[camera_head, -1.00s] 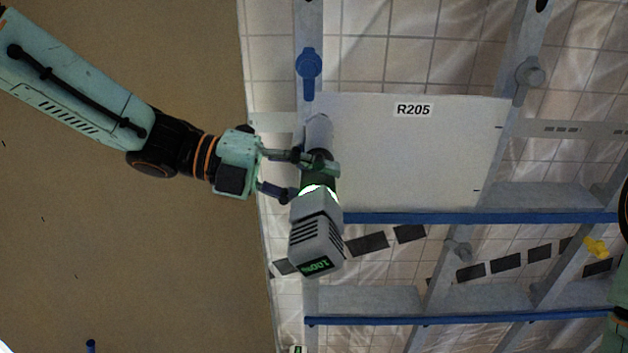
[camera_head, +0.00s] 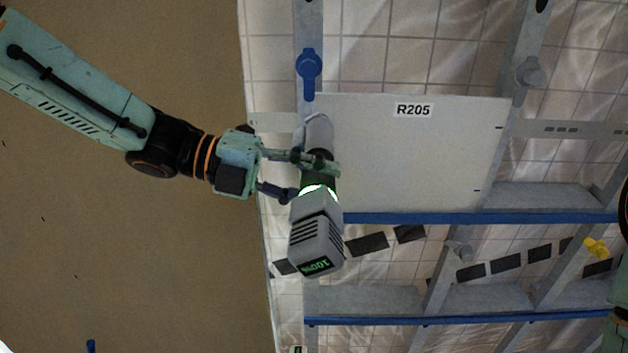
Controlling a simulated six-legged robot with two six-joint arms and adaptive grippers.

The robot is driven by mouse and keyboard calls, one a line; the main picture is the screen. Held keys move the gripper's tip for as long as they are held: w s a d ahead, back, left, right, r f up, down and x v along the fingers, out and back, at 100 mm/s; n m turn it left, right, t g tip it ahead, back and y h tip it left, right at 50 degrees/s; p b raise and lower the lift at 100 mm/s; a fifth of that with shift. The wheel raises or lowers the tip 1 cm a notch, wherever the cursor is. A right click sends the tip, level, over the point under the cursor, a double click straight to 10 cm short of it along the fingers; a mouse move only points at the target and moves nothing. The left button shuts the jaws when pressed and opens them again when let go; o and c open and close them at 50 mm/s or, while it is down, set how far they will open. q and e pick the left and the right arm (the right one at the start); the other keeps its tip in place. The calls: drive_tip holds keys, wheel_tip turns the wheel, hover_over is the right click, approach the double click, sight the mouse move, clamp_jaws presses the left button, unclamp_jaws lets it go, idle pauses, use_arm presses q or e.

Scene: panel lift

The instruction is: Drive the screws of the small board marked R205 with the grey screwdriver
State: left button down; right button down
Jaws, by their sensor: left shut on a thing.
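The small white board marked R205 (camera_head: 420,155) lies against the grey metal frame, its label near its top edge. Two short dark marks show on its right edge. My left gripper (camera_head: 308,178) is shut on the grey screwdriver (camera_head: 316,238), around its dark middle. The screwdriver's nose points up the picture over the board's left edge. Its lit ring glows, and a green display on its near end reads 100%. The tool's tip and the board's left edge behind it are hidden. At the right edge only a sliver of my other arm shows; its gripper is out of view.
Grey rails (camera_head: 515,75) and blue-edged cross members (camera_head: 480,218) surround the board. A blue clamp (camera_head: 309,70) sits on the left rail above the screwdriver. A grey knob (camera_head: 530,72) is at the upper right, a yellow one (camera_head: 596,247) at the lower right.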

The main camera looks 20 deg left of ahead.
sight(301, 194)
use_arm(q)
drive_tip(key=shift+w+r, duration=0.1)
drive_tip(key=shift+r, duration=0.05)
drive_tip(key=shift+s+d+p, duration=0.2)
drive_tip(key=shift+s+p, duration=0.15)
drive_tip(key=shift+s, duration=0.6)
drive_tip(key=shift+s+d, duration=0.3)
drive_tip(key=shift+s, duration=0.55)
drive_tip(key=shift+s+p, duration=0.25)
drive_tip(key=shift+p, duration=0.05)
drive_tip(key=shift+d, duration=0.1)
